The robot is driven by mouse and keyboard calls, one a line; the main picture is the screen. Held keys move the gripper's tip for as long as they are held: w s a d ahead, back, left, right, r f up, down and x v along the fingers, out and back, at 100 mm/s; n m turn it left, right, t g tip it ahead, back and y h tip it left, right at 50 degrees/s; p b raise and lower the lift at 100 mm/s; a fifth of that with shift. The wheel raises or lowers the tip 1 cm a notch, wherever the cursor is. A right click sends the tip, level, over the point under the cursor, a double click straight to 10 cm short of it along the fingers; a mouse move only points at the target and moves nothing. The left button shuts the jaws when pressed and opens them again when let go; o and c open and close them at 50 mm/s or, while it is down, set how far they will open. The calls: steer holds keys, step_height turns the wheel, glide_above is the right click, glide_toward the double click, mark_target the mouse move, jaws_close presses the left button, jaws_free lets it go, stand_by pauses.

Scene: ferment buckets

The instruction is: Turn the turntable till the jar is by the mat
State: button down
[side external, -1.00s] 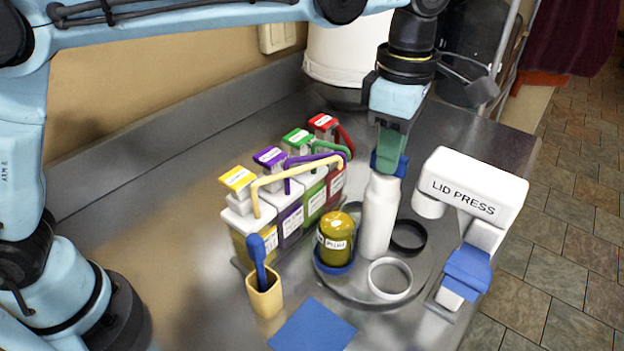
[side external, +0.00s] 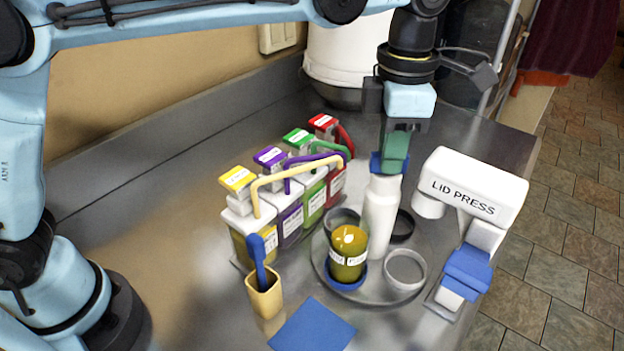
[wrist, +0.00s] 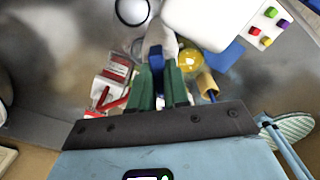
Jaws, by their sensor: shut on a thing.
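The turntable (side external: 345,292) is a round grey metal plate with a white post (side external: 380,215) standing up from it. My gripper (side external: 391,158) is above the post, its green fingers shut on the blue knob (side external: 377,163) at the post's top; the knob also shows between the fingers in the wrist view (wrist: 156,62). The olive-yellow jar (side external: 348,248) with a white label sits in a blue ring at the turntable's front left. It shows right of my fingers in the wrist view (wrist: 189,60). The flat blue mat (side external: 312,326) lies in front of the turntable, left of and below the jar, a short gap apart.
On the turntable are a white-rimmed ring (side external: 405,283), a dark ring behind the post and a grey ring behind the jar. A yellow cup (side external: 264,298) with a blue-handled tool stands left. Several colour-lidded bins (side external: 290,212) stand behind it. The lid press (side external: 466,190) stands right.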

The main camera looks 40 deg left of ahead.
steer(key=shift+n, duration=0.7)
steer(key=c, duration=1.1)
jaws_free()
steer(key=shift+r, duration=0.1)
step_height(320, 180, up, 12)
